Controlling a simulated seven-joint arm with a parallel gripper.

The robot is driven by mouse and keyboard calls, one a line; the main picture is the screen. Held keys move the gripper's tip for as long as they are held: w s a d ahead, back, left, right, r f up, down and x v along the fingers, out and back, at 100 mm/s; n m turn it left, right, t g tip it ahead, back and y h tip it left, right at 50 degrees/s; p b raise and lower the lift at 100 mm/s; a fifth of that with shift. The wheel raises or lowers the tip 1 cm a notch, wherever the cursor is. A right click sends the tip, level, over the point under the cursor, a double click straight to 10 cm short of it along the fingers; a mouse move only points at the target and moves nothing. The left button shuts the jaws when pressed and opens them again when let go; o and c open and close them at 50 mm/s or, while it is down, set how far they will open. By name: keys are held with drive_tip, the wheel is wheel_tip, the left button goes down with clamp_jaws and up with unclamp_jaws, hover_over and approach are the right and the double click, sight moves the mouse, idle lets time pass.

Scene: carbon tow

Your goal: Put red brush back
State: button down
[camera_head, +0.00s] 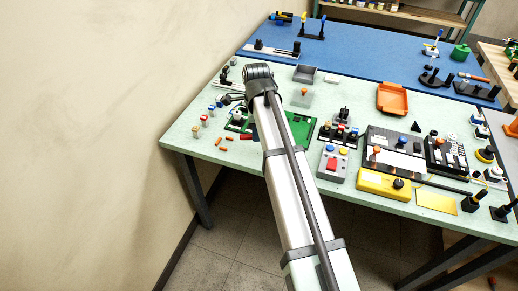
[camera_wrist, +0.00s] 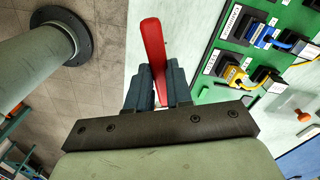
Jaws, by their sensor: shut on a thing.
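The red brush (camera_wrist: 153,45) shows in the wrist view as a long red piece standing up between the fingers of my gripper (camera_wrist: 156,85). My gripper is shut on it. I cannot tell which place is the brush's own.
The green board (camera_head: 300,128) carries blue and yellow plugs (camera_wrist: 236,76). Small upright pieces with coloured tops (camera_head: 204,121) stand near the table's left edge. A grey button box (camera_head: 333,163), an orange tray (camera_head: 392,98) and a yellow box (camera_head: 383,184) lie to the right.

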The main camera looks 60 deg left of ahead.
sight(257, 156)
drive_tip(key=shift+f, duration=3.65)
drive_tip(key=shift+f, duration=0.6)
drive_tip(key=c, duration=1)
unclamp_jaws()
drive_tip(key=shift+r, duration=0.15)
wheel_tip(257, 156, up, 13)
